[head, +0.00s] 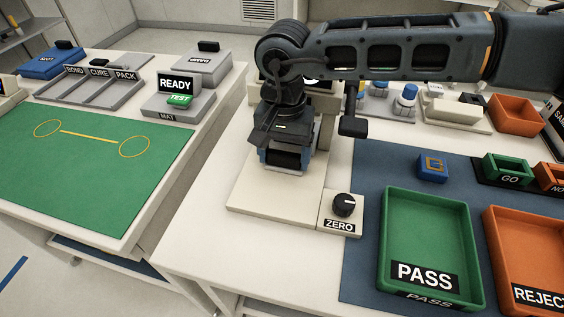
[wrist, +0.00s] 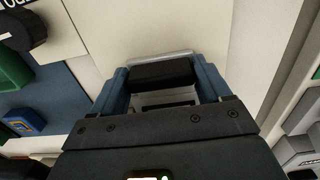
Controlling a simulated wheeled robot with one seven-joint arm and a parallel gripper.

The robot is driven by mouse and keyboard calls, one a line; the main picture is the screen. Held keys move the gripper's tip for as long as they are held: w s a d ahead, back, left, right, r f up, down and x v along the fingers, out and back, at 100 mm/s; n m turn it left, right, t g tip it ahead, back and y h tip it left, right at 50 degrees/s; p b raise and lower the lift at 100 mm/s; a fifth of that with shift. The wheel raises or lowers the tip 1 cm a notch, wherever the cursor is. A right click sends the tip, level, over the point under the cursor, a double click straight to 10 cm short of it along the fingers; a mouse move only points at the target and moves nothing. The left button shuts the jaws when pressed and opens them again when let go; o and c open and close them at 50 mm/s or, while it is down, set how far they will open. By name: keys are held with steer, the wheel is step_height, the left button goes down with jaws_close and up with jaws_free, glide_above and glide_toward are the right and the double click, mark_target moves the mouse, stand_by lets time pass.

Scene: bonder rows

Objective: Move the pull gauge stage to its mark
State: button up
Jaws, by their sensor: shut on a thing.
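The pull gauge is a beige machine with a wide flat base (head: 245,200) on the middle bench. My gripper (head: 285,158) points down over this base, in front of the machine's column. Its blue fingers are shut on a black block, which I take to be the pull gauge stage (head: 283,158). In the wrist view the black stage (wrist: 162,75) spans the space between the fingertips (wrist: 163,83), with a pale edge beyond it. My arm and hand hide much of the gauge. I cannot make out the stage's mark.
A black ZERO knob (head: 344,204) stands at the base's front right corner. A green PASS tray (head: 383,245), an orange REJECT tray (head: 497,240) and a small blue block (head: 432,168) lie to the right. A green mat (head: 95,170) covers the left bench, across a gap.

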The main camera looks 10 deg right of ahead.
steer(key=shift+w+d, duration=0.15)
steer(key=shift+w, duration=0.1)
steer(key=o, duration=1.5)
steer(key=shift+c, duration=0.2)
steer(key=shift+r, duration=0.15)
step_height(320, 180, up, 8)
steer(key=shift+f+b, duration=0.25)
steer(key=shift+b, duration=0.25)
